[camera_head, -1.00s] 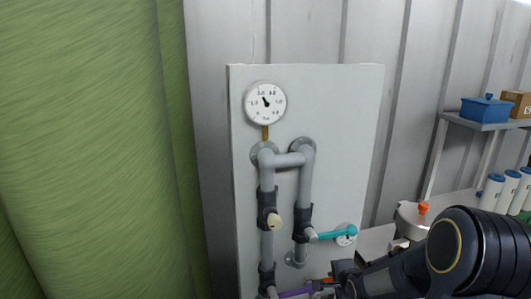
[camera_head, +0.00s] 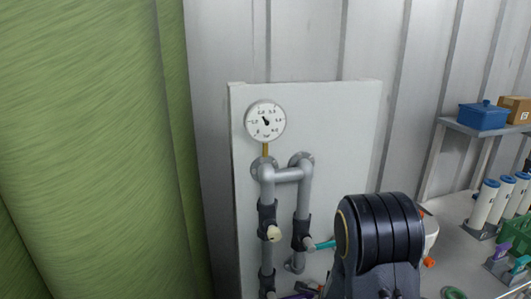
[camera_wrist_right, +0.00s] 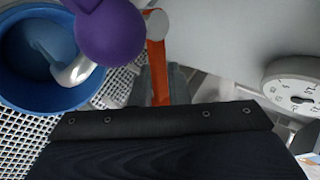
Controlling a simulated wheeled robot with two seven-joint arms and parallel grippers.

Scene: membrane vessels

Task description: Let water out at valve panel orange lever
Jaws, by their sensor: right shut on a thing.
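The grey valve panel (camera_head: 345,130) stands against the wall in the head view, with grey pipes, a cream lever (camera_head: 273,233) and a teal lever (camera_head: 325,244). A purple lever (camera_head: 297,296) shows at the bottom edge. In the right wrist view, the orange lever (camera_wrist_right: 157,65) runs down between the dark fingers of my right gripper (camera_wrist_right: 157,86), which is shut on it. The purple lever's rounded end (camera_wrist_right: 110,32) is close beside it. A pale, bent shape (camera_wrist_right: 50,58) shows inside the blue bucket (camera_wrist_right: 30,98); I cannot tell whether it is water. My left gripper is out of view.
A round pressure gauge (camera_head: 265,121) is at the panel's upper left. A round dial (camera_wrist_right: 293,88) shows at right in the wrist view. A shelf with a blue box (camera_head: 483,116) and white cylinders (camera_head: 487,203) stand at right.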

